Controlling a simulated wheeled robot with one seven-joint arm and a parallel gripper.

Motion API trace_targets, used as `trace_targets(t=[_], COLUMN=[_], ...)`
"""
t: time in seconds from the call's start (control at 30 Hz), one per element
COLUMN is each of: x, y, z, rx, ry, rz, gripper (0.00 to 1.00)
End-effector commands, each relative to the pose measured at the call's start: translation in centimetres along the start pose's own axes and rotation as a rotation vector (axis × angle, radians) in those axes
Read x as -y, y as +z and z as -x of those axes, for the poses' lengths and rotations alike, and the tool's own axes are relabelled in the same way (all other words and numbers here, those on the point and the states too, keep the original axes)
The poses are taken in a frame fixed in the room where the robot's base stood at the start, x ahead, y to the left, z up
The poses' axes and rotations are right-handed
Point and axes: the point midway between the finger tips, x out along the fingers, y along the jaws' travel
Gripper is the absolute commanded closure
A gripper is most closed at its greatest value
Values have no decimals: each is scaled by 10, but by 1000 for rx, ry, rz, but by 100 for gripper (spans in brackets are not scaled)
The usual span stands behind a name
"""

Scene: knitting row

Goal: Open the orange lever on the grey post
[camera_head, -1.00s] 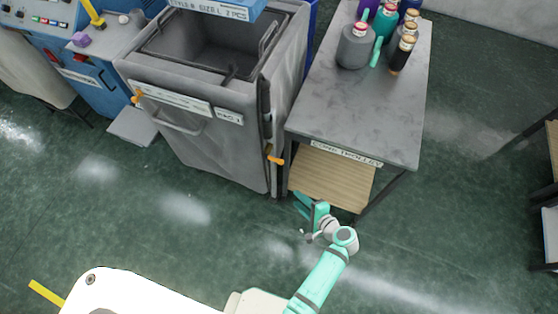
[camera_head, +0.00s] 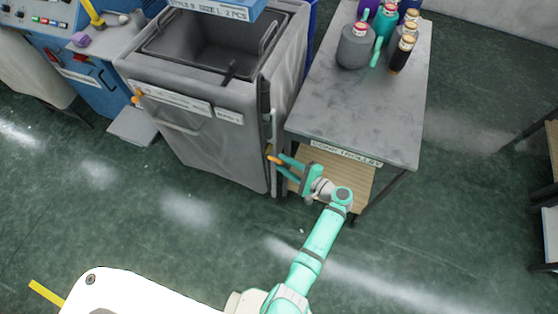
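An orange lever (camera_head: 273,159) sits on the grey post (camera_head: 273,128) at the right front corner of the grey fabric bin cart (camera_head: 188,100). It is small in this view and partly covered by my gripper. My gripper (camera_head: 280,165) is green and points left at the lever from the right. Its two fingers are spread apart, with the tips at or very near the lever. I cannot tell whether they touch it.
A grey-topped trolley (camera_head: 340,120) with a wooden lower shelf stands just right of the post, close to my arm. Cones of yarn (camera_head: 355,45) stand on its top. Another orange lever (camera_head: 137,96) is at the cart's left corner. The floor in front is clear.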

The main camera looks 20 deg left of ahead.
Motion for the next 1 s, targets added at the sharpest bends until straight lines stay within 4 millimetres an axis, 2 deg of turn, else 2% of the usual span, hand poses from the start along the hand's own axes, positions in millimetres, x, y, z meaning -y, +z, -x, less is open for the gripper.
trace_targets(t=[0.03, 0.2, 0.57, 0.6, 0.7, 0.73, 1.0], x=[0, 0, 0, 0, 0, 0, -3], y=[1, 0, 0, 0, 0, 0, 2], z=[-8, -24, -29, -29, -29, -29, -31], rx=[2, 0, -1, -1, -1, -1, 9], ry=[1, 0, 0, 0, 0, 0, -5], rz=[0, 0, 0, 0, 0, 0, -4], gripper=[69, 69, 69, 71, 95, 100, 100])
